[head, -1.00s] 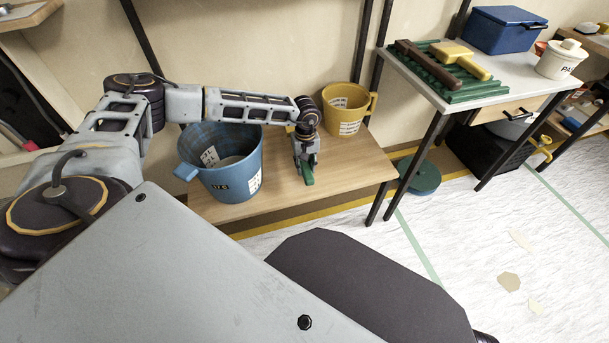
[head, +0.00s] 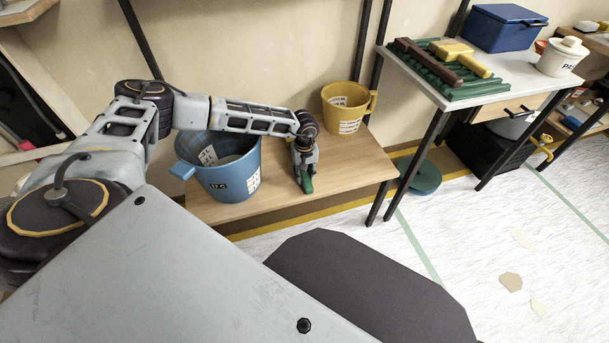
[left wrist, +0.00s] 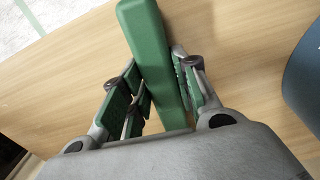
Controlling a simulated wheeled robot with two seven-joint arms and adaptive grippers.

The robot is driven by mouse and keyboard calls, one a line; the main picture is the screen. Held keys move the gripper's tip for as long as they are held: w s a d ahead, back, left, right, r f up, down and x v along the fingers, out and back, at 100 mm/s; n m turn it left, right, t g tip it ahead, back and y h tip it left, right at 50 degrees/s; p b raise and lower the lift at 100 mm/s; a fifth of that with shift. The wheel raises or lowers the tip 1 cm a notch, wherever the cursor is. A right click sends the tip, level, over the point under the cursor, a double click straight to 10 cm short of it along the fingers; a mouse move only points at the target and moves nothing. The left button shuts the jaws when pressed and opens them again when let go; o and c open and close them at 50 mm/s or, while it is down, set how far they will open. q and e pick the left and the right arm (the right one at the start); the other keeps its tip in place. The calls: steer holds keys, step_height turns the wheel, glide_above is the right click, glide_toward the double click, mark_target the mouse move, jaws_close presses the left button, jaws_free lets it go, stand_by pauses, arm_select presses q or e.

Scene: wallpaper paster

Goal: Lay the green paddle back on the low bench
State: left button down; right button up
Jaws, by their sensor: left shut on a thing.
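The green paddle (left wrist: 150,50) is between the fingers of my left gripper (left wrist: 160,95), which is shut on it. In the head view the left gripper (head: 304,178) is over the low bench (head: 350,168), between the blue bucket and the yellow bucket, and only a short green end of the paddle (head: 307,186) shows below it. The paddle is close to the wooden bench top; I cannot tell whether it touches. The rest of the paddle is hidden by the gripper. My right gripper is not in view.
A blue bucket (head: 228,182) stands on the bench left of the gripper. A yellow bucket (head: 345,105) stands at its back right. A white-topped table (head: 480,88) with tools on a green rack (head: 440,75) is at right. Bare bench lies right of the gripper.

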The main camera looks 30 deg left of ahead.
arm_select(q)
steer(key=shift+f, duration=0.1)
steer(key=c, duration=1.1)
jaws_free()
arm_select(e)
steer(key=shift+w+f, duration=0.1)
arm_select(q)
steer(key=shift+f+b, duration=0.25)
steer(key=shift+b, duration=0.2)
steer(key=shift+r+p, duration=0.45)
steer(key=shift+r, duration=0.45)
step_height(320, 180, up, 4)
steer(key=shift+r+p, duration=0.1)
steer(key=shift+p, duration=0.9)
step_height(320, 180, up, 8)
steer(key=p, duration=0.2)
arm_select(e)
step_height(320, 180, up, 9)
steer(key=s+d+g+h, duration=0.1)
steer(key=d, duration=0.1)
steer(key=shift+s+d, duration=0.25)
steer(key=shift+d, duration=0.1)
